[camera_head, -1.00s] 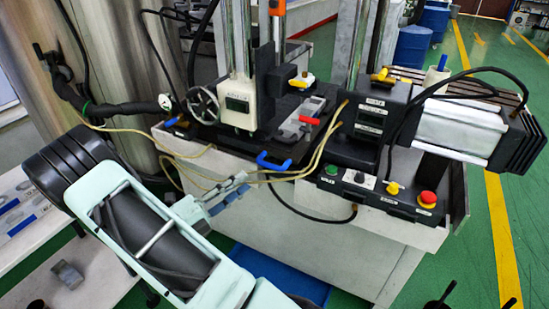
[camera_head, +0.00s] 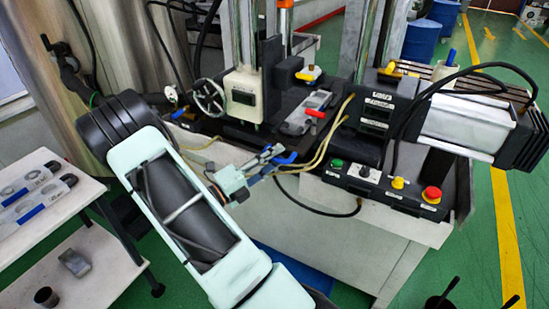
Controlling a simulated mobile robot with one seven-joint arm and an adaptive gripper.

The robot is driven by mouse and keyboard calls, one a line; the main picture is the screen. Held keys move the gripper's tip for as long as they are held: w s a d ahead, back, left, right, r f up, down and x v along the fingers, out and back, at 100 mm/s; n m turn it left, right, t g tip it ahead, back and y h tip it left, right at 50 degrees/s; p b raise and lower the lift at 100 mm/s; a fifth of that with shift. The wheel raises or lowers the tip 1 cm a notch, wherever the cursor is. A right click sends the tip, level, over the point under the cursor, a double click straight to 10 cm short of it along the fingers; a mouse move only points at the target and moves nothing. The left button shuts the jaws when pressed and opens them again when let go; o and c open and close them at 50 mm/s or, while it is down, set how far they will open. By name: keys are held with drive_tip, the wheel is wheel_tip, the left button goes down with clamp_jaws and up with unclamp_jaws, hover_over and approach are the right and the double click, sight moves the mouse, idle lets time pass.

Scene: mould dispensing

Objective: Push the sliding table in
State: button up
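The sliding table (camera_head: 283,139) is a dark plate at the front of the machine, below the columns. A grey metal mould (camera_head: 304,113) with a red handle lies on it. A blue handle (camera_head: 288,158) sticks out at the table's front edge and is partly covered by my gripper. My gripper (camera_head: 268,160) is at the left end of this handle, with its fingers pointing right toward the machine. It looks very close to the handle, but I cannot tell whether it touches it. The fingers are small and overlap the handle and hoses, so their opening is unclear.
Yellowish hoses (camera_head: 330,137) and a black cable hang over the machine's front near my gripper. A control panel (camera_head: 385,184) with buttons is at right. A handwheel (camera_head: 208,96) stands behind. A white shelf (camera_head: 45,214) with metal parts is at left.

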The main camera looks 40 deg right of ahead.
sight(291, 137)
clamp_jaws()
drive_tip(key=shift+d, duration=0.1)
drive_tip(key=w+d, duration=0.1)
drive_tip(key=d, duration=0.1)
drive_tip(key=w+d, duration=0.1)
drive_tip(key=d, duration=0.2)
drive_tip(key=w+d+p, duration=0.1)
drive_tip(key=d, duration=0.2)
drive_tip(key=shift+w, duration=0.2)
drive_tip(key=shift+w+d, duration=0.2)
drive_tip(key=shift+d, duration=0.15)
drive_tip(key=shift+r, duration=0.1)
drive_tip(key=shift+d, duration=0.1)
unclamp_jaws()
drive_tip(key=shift+w+d, duration=0.1)
drive_tip(key=shift+d, duration=0.05)
